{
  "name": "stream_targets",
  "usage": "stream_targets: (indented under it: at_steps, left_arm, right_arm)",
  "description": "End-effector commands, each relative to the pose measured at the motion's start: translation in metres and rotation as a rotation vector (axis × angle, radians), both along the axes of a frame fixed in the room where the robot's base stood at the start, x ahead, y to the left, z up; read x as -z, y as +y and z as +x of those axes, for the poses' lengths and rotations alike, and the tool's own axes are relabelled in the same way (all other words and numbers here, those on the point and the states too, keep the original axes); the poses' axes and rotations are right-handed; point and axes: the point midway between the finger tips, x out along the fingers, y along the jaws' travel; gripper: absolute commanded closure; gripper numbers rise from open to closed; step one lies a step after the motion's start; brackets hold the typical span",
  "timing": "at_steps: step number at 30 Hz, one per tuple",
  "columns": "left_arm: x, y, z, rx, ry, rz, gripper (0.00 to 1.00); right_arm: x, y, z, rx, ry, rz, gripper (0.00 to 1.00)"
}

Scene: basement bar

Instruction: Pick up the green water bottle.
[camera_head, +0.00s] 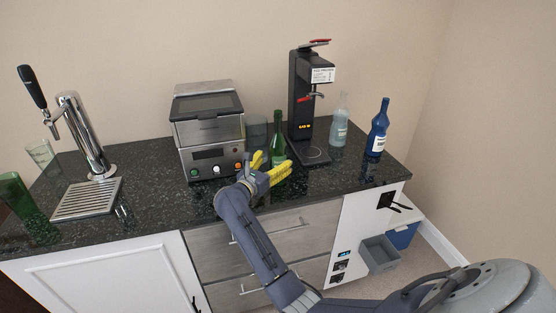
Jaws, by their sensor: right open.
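A green bottle (278,133) stands upright on the dark speckled counter, between the steel machine and the black dispenser. Its lower part is close to my right gripper's fingers and partly hidden by them. My right gripper (267,164) has yellow fingers, spread open, reaching in from the front at the bottle's base. I cannot tell whether a finger touches the bottle. My left gripper is not in view.
A steel machine (208,135) stands left of the bottle, with a grey glass (257,132) behind. The black dispenser (301,100), a clear bottle (340,122) and a blue bottle (378,128) are right. A beer tap (82,135) and green glass object (22,208) are far left.

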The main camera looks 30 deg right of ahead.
Motion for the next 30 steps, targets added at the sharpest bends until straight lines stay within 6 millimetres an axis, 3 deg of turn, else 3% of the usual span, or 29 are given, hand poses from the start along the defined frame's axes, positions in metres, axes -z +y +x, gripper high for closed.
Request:
stream_targets:
  at_steps: [6,15,30]
  left_arm:
    - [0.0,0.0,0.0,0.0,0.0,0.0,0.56]
    - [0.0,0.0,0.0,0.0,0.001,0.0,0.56]
    - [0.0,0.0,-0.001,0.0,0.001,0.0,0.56]
  right_arm:
    - [-0.001,-0.023,0.012,0.0,0.0,-0.003,0.19]
    - [0.0,-0.026,0.013,-0.001,0.0,-0.001,0.21]
    - [0.0,-0.026,0.013,0.0,0.0,-0.001,0.79]
